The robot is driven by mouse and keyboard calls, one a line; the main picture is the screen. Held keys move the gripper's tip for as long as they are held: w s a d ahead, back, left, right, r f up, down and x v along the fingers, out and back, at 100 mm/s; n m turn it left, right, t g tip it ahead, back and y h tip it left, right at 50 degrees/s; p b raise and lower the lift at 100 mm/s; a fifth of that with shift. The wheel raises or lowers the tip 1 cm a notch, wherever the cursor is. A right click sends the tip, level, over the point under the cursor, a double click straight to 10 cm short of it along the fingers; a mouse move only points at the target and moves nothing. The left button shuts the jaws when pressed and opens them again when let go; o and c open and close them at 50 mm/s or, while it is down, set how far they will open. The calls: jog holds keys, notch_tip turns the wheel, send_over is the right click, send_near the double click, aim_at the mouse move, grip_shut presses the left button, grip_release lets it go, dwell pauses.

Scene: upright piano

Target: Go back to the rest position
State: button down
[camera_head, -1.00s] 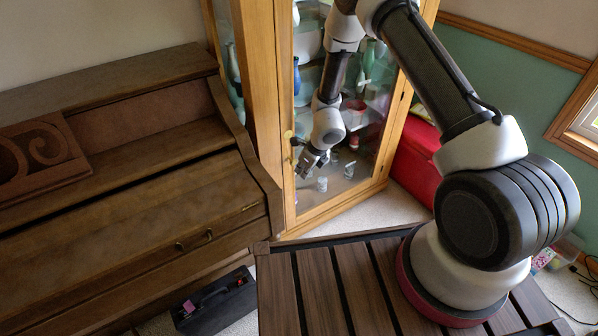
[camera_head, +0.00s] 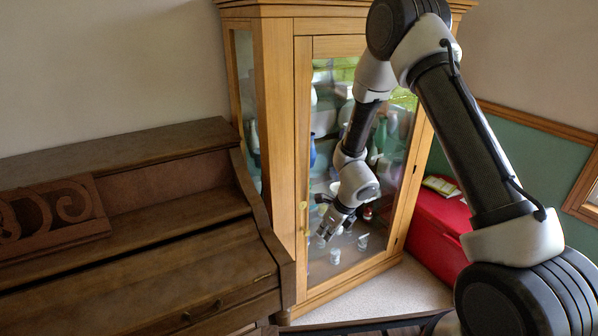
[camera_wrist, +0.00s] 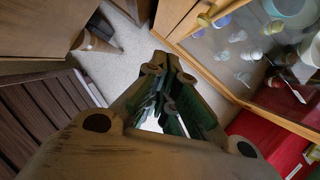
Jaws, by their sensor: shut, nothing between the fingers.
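My gripper (camera_head: 326,236) hangs in front of the glass door of the wooden display cabinet in the head view, pointing down and to the left. Its fingers are shut and hold nothing. In the wrist view the gripper (camera_wrist: 165,75) fills the lower middle, its fingers together, with the carpet beyond them. My arm folds down from the upper right of the head view. Whether the fingers touch the glass is hard to tell; they look apart from it.
The display cabinet (camera_head: 278,120) holds vases and small glassware. The closed brown upright piano (camera_head: 150,265) stands at the left. A red chest (camera_head: 440,222) stands right of the cabinet. Bare carpet (camera_head: 385,290) lies before the cabinet.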

jog(key=s+d+r+n+g+y, duration=0.15)
jog(key=s+r+n+g, duration=0.25)
jog(key=s+r+n, duration=0.65)
jog(key=s+d+r+n+t+h, duration=0.1)
jog(key=s+d+r+n, duration=0.4)
jog(key=r, duration=0.4)
jog(key=s+d+r+n+t+h, duration=0.2)
jog(key=s+d+r+n, duration=0.4)
jog(key=d+r, duration=0.2)
jog(key=s+d+r+n+t+h, duration=0.1)
jog(key=s+d+r+n, duration=0.4)
jog(key=r, duration=0.6)
jog(key=shift+s+d+t+h, duration=0.35)
jog(key=shift+s+d+t, duration=0.3)
jog(key=shift+d, duration=0.25)
